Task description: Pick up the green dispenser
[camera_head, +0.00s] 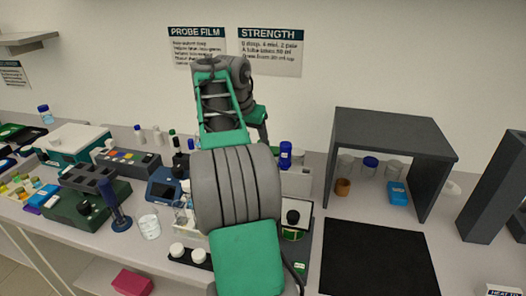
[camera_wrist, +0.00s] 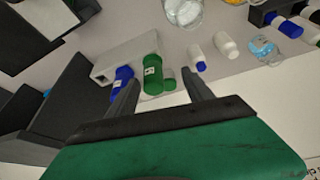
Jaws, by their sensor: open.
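The green dispenser (camera_wrist: 153,75) is a green cylinder with a small white label, in the middle of the wrist view. In the head view my arm hides the dispenser, and the blue bottle (camera_head: 285,155) shows just right of the arm.
Small white bottles (camera_wrist: 227,44) and a glass vessel (camera_wrist: 183,10) stand near the dispenser. A dark open-fronted shelf (camera_head: 395,130) stands to the right on the bench, behind a black mat (camera_head: 378,258). Instruments and a blue device (camera_head: 165,187) crowd the left. The wall is close behind.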

